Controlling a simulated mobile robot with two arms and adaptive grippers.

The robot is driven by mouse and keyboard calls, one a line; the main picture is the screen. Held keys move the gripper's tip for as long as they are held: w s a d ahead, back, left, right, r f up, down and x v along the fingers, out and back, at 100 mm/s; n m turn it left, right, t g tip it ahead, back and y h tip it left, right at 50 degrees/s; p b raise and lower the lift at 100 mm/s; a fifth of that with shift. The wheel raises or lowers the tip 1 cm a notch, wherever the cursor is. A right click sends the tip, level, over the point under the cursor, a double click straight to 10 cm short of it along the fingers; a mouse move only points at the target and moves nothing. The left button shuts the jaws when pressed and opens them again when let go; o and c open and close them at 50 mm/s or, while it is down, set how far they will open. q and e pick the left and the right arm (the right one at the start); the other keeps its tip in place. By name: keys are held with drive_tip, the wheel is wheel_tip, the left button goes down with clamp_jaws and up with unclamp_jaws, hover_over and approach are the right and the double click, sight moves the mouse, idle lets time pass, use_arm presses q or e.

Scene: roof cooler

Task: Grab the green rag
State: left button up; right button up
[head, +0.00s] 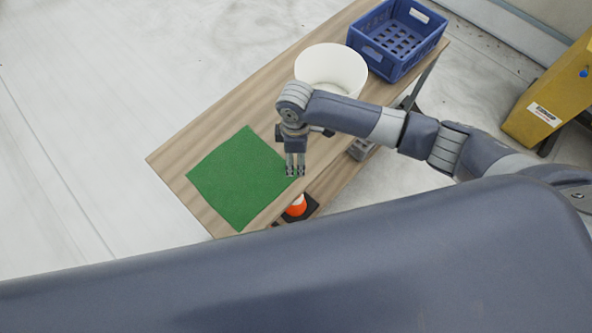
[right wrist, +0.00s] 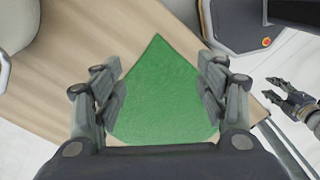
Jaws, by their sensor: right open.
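The green rag (head: 239,178) lies flat and spread out on the near left end of a wooden table (head: 185,153). My right gripper (head: 295,175) points down at the rag's right edge in the head view. It is open, and nothing is held in it. In the right wrist view the green rag (right wrist: 160,95) shows between the two spread fingers of the right gripper (right wrist: 163,97), with one corner pointing up. The gripper hides part of the rag's edges there. My left gripper (right wrist: 287,98) shows small at the right of the right wrist view, away from the rag.
A white bowl (head: 331,68) and a blue crate (head: 398,38) stand farther back on the table. An orange and white cone (head: 297,205) is low beside the table's near edge. A yellow object (head: 555,95) stands at the right. Floor left of the table is clear.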

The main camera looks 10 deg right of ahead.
wheel_tip(320, 180, down, 7)
drive_tip(key=b, duration=0.8)
drive_tip(key=shift+w+d+f, duration=0.1)
drive_tip(key=shift+d, duration=0.05)
drive_tip(key=shift+f+b, duration=0.35)
drive_tip(key=shift+f, duration=0.95)
drive_tip(key=shift+f, duration=0.2)
drive_tip(key=shift+f, duration=0.15)
drive_tip(key=shift+s, duration=0.2)
drive_tip(key=c, duration=1.3)
drive_tip(key=shift+c, duration=1.1)
drive_tip(key=shift+w+d, duration=0.1)
drive_tip(key=shift+w, duration=0.05)
clamp_jaws()
